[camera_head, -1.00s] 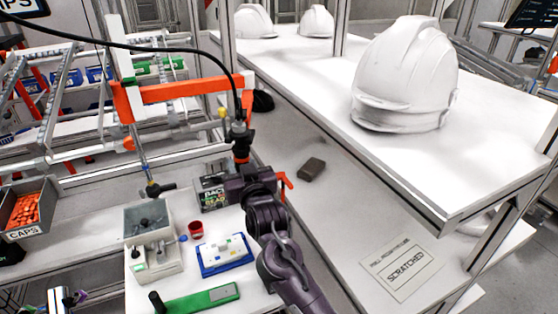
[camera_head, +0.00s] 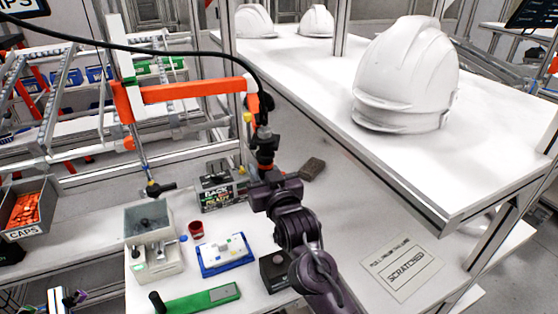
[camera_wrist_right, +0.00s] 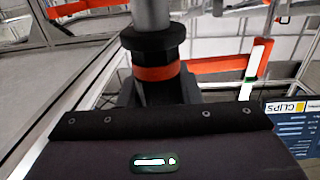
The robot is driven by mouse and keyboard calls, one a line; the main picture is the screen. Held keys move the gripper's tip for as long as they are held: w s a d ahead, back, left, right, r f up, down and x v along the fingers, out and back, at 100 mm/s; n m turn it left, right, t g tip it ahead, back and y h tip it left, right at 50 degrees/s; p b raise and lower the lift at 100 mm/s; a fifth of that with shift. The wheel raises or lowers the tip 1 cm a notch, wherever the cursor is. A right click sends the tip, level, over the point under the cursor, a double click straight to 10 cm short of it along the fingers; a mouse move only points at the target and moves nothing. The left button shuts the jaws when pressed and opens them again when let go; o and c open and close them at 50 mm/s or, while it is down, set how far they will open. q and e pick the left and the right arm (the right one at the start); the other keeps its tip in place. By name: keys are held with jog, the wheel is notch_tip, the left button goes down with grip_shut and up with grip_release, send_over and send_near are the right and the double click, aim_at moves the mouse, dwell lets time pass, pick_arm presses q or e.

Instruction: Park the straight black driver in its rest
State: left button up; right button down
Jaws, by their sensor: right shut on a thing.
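The straight black driver (camera_head: 264,140) stands about upright in my right gripper (camera_head: 266,172), with an orange band low on its body and a black cable at its top. My right gripper is shut on it. In the right wrist view the driver (camera_wrist_right: 154,52) shows as a grey barrel, black collar and orange band just beyond the gripper body; the fingertips are hidden. A small dark box (camera_head: 276,275) with a round reddish mark on top stands beside my right forearm; I cannot tell whether it is the rest.
Behind the driver is an orange frame arm (camera_head: 180,92). A black labelled box (camera_head: 220,190), red cup (camera_head: 196,230), blue-edged tray (camera_head: 225,256), clear-topped box (camera_head: 150,240) and green strip (camera_head: 205,300) crowd the bench.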

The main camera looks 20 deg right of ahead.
jog(key=shift+d, duration=0.1)
jog(key=shift+w+d, duration=1.05)
jog(key=shift+d, duration=0.2)
jog(key=shift+w+d, duration=1)
jog(key=shift+d, duration=0.2)
jog(key=shift+a, duration=0.1)
jog(key=c, duration=0.9)
grip_release()
jog(key=shift+c, duration=0.2)
jog(key=shift+o, duration=0.4)
jog(key=shift+f, duration=0.15)
jog(key=o, duration=0.7)
jog(key=shift+c, duration=0.2)
